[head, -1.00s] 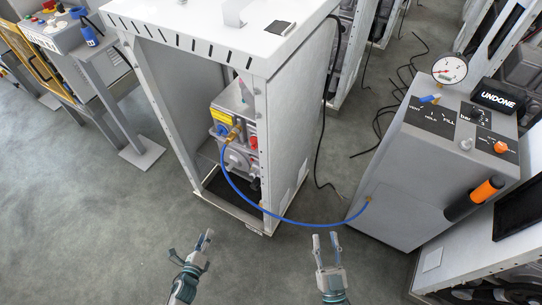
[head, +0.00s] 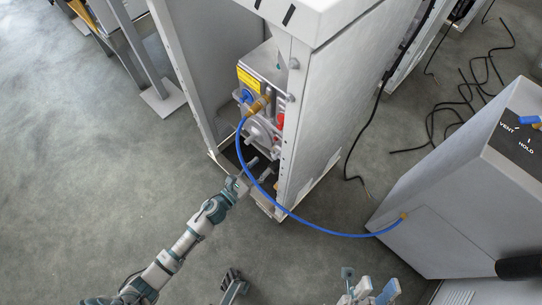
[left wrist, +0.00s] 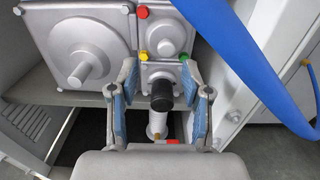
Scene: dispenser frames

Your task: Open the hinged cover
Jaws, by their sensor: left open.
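No part is clearly recognisable as the hinged cover. A grey machine unit (head: 268,70) with a yellow label sits inside the open-fronted white cabinet (head: 318,110). My left gripper (head: 257,169) is at the cabinet opening, low in front of the unit. In the left wrist view my left gripper (left wrist: 160,72) is open, with one blue-padded finger on each side of a black-tipped grey stem (left wrist: 162,97). The fingers look apart from the stem. Square grey housings (left wrist: 85,45) stand beyond it. My right gripper (head: 368,288) is open and empty at the bottom edge of the head view.
A blue hose (head: 320,228) runs from the unit, past my left gripper, to a grey console (head: 440,220) at right. It also crosses the upper right of the left wrist view (left wrist: 235,55). Black cables (head: 470,100) lie on the floor.

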